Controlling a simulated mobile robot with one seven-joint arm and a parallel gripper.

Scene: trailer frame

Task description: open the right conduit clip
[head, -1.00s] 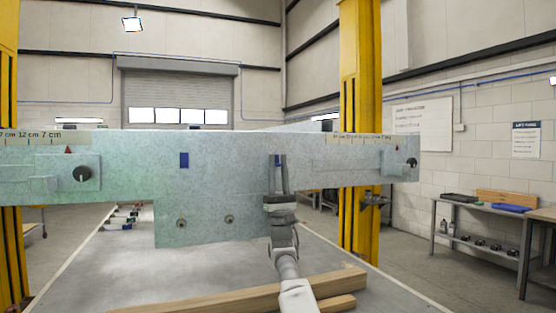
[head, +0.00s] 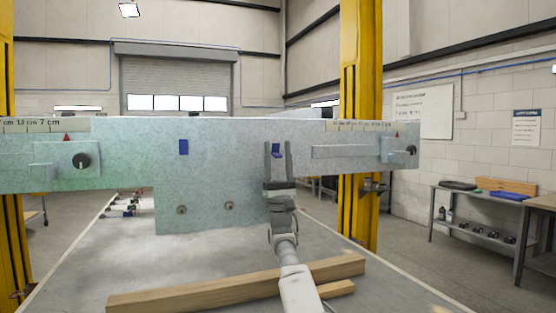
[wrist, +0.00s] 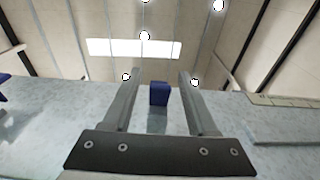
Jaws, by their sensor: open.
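The right conduit clip (head: 276,149) is a small blue piece on the face of the pale metal trailer frame beam (head: 230,165). It also shows in the wrist view as a blue block (wrist: 158,94) at the beam's upper edge. My gripper (head: 276,148) is open, with one finger on each side of the clip in both views. I cannot tell whether the fingers touch it or how far in front of it they are. The left conduit clip (head: 183,147) is a similar blue piece further left on the beam. Its edge shows at the left of the wrist view (wrist: 3,87).
Black knobs stand on plates at the beam's left (head: 81,161) and right (head: 411,150). Yellow posts (head: 361,120) rise behind the beam. Wooden bars (head: 240,285) lie on the grey table below. A workbench with items (head: 480,195) stands at the right.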

